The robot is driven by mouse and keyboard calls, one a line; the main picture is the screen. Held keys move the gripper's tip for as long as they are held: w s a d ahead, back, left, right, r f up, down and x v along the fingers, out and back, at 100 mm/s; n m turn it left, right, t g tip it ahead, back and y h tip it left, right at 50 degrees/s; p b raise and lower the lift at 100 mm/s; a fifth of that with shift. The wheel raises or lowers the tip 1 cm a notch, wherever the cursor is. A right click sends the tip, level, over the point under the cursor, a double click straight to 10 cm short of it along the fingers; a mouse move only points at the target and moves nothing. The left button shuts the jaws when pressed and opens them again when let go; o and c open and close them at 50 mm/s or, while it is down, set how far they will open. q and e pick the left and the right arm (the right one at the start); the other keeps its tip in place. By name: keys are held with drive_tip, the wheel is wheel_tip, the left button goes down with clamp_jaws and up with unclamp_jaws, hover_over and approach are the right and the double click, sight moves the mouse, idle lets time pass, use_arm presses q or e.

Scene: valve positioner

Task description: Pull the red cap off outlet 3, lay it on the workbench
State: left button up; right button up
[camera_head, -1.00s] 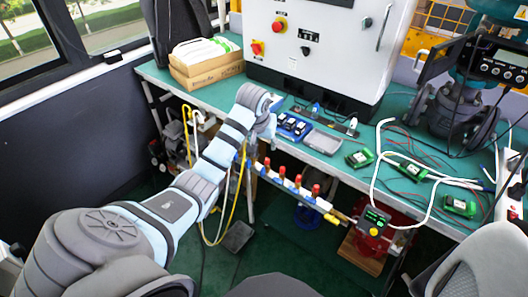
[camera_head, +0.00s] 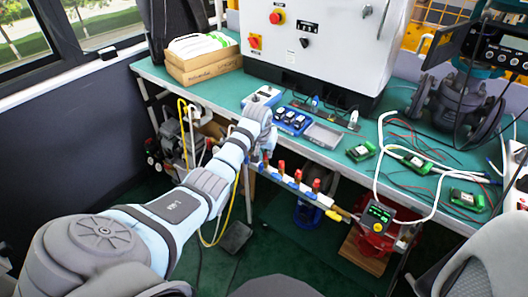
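Several red caps sit upright on a pipe manifold (camera_head: 308,190) with blue and white parts, below the front edge of the green workbench (camera_head: 345,166). Three of them are a red cap (camera_head: 281,167), a red cap (camera_head: 298,175) and a red cap (camera_head: 316,185). Another red end shows at the manifold's left, close to my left gripper. I cannot read outlet numbers. My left gripper (camera_head: 264,147) points down in front of the bench edge, above the manifold's left end. My wrist mostly hides its fingers, so its opening and any contact cannot be told. My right gripper is out of view.
A blue tray (camera_head: 290,120), a grey tray (camera_head: 322,136), a cardboard box (camera_head: 204,66) and green circuit boards (camera_head: 417,163) with wires lie on the bench. A grey cabinet (camera_head: 330,45) stands behind.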

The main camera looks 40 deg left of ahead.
sight(265, 155)
use_arm(q)
clamp_jaws()
drive_tip(key=shift+r, duration=0.15)
drive_tip(key=shift+r+p, duration=0.85)
drive_tip(key=shift+p, duration=0.5)
wheel_tip(265, 155, up, 4)
drive_tip(key=p, duration=0.5)
drive_tip(key=shift+r, duration=0.1)
